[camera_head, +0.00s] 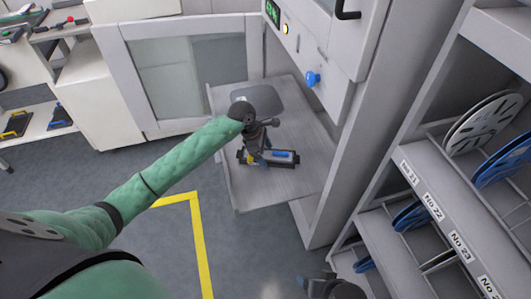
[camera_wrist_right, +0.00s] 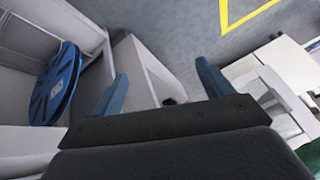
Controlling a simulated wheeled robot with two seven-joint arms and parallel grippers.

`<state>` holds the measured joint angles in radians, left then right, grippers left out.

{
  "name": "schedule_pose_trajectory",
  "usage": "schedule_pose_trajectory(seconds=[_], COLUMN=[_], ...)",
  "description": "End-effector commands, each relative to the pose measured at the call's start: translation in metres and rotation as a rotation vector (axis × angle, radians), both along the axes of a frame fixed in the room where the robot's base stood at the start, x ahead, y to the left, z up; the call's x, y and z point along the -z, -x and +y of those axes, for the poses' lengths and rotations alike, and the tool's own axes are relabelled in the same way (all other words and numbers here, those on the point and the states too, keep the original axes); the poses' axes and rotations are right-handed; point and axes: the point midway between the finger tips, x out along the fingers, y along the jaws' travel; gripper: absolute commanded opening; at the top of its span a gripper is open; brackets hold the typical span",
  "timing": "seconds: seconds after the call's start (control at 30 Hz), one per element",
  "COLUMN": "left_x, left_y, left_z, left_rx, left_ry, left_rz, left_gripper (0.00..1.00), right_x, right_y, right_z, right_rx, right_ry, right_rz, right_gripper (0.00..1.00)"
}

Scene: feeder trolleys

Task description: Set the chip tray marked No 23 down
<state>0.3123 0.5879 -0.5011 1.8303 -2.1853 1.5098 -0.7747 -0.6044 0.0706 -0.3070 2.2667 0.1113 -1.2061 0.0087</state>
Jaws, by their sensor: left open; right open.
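A long black item (camera_head: 288,158) with a blue part on top and a yellow end lies on the pale grey board. My left gripper (camera_head: 259,160) reaches down over its left part with open fingers; whether they touch it I cannot tell. A flat dark grey tray-like piece (camera_head: 278,97) lies behind, partly hidden by my left wrist. I can read no No 23 mark on either. A No 23 label (camera_head: 461,245) shows on the rack at right. My right gripper (camera_wrist_right: 163,88) is open and empty in the wrist view.
The board (camera_head: 243,196) sits before a white cabinet with a blue knob (camera_head: 312,79). The label rack (camera_head: 430,185) at right holds reels (camera_head: 485,122); a blue reel (camera_wrist_right: 55,83) shows in the wrist view. A yellow line (camera_head: 201,245) crosses clear floor.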

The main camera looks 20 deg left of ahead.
Motion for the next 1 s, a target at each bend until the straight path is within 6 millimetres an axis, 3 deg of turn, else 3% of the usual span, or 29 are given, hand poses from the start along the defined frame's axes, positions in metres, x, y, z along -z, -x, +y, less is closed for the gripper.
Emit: schedule_pose_trajectory(seconds=[0.17, 0.23, 0.3, 0.6, 0.8, 1.0], left_x=[-0.02, -0.032, -0.045, -0.093, -0.109, -0.112], left_y=[0.001, 0.002, 0.003, 0.007, 0.009, 0.009], left_z=[0.009, 0.015, 0.02, 0.039, 0.044, 0.045], left_rx=[0.001, 0.0, 0.001, 0.001, 0.0, 0.0], left_ry=[-0.003, -0.004, -0.003, -0.002, -0.001, 0.0], left_rz=[-0.004, -0.004, -0.005, -0.002, -0.001, 0.0], left_gripper=[0.85, 0.85, 0.85, 0.85, 0.85, 0.85], right_x=[-0.005, 0.019, 0.03, 0.065, 0.075, 0.076], right_y=[-0.005, -0.006, -0.007, -0.009, -0.009, -0.009], right_z=[0.0, 0.0, 0.001, 0.005, 0.006, 0.006], right_rx=[0.004, 0.009, 0.011, 0.023, 0.027, 0.027], right_ry=[-0.007, -0.003, -0.004, -0.013, -0.015, -0.016], right_rz=[-0.026, -0.023, -0.029, -0.057, -0.066, -0.069], right_gripper=[0.79, 0.79, 0.79, 0.79, 0.79, 0.79])
